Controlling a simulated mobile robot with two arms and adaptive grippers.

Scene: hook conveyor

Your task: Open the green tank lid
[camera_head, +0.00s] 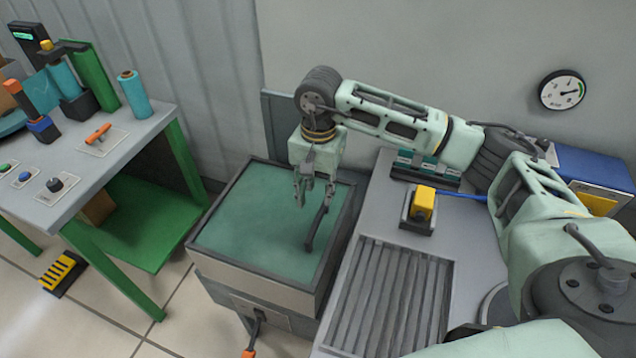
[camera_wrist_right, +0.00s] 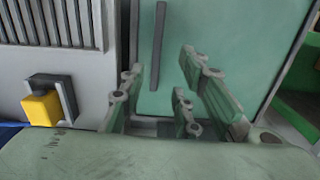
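The green tank lid (camera_head: 250,215) lies flat and closed on the grey square tank (camera_head: 250,285). A dark bar handle (camera_head: 317,228) runs along the right part of the lid. My right gripper (camera_head: 313,196) points down over the lid near the far end of this handle. In the right wrist view, my right gripper (camera_wrist_right: 162,65) is open, with its fingers well apart and nothing between them. The handle (camera_wrist_right: 158,45) shows beyond the fingers against the green lid (camera_wrist_right: 220,40); I cannot tell whether they touch. My left gripper is not in view.
A grey bench with a ribbed panel (camera_head: 392,300) and a yellow switch (camera_head: 424,202) stands right of the tank. A lever with an orange tip (camera_head: 249,352) sticks out of the tank's front. A green-legged worktable (camera_head: 95,160) stands left; floor shows between.

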